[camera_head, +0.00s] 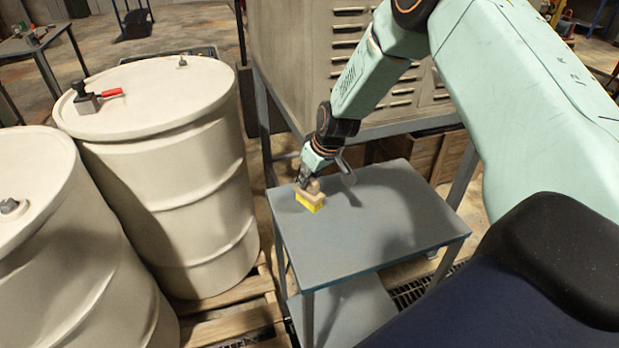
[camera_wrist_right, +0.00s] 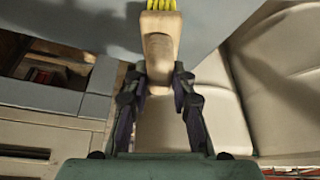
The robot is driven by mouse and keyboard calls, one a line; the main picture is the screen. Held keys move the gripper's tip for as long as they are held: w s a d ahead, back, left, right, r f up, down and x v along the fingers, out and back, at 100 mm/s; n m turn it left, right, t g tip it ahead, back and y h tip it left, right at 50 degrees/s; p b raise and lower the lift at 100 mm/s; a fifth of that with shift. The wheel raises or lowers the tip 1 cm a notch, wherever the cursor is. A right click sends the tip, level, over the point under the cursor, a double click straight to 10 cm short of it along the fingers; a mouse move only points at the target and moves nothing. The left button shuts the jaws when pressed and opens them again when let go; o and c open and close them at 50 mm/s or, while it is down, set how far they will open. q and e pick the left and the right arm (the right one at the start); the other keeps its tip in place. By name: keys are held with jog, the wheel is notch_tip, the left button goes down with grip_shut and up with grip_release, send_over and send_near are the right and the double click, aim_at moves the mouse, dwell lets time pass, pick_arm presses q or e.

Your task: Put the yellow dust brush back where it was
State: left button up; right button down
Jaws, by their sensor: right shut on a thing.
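The yellow dust brush (camera_head: 311,201) has a wooden handle and a yellow bristle end. In the head view it is at the left part of the grey table top (camera_head: 390,225); I cannot tell whether it touches the surface. My right gripper (camera_head: 308,183) is shut on its handle. In the right wrist view the wooden handle (camera_wrist_right: 158,50) lies between the two fingers of my right gripper (camera_wrist_right: 158,82), with the yellow bristles (camera_wrist_right: 160,4) at the top edge. My left gripper is not in view.
Two cream drums (camera_head: 170,150) stand on a wooden pallet (camera_head: 235,318) left of the table. One drum carries a small tool with a red handle (camera_head: 112,92). A grey louvred cabinet (camera_head: 290,50) stands behind the table. The right part of the table top is clear.

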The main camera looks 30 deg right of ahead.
jog(key=c, duration=1.4)
grip_release()
jog(key=shift+s, duration=0.15)
jog(key=shift+o, duration=1.4)
jog(key=shift+r, duration=0.1)
jog(key=p+v, duration=0.6)
jog(key=v, duration=0.1)
notch_tip(320, 180, up, 5)
jog(key=p, duration=0.5)
send_over(317, 196)
jog(key=s, duration=0.2)
jog(key=shift+d, duration=0.1)
jog(key=shift+f, duration=0.2)
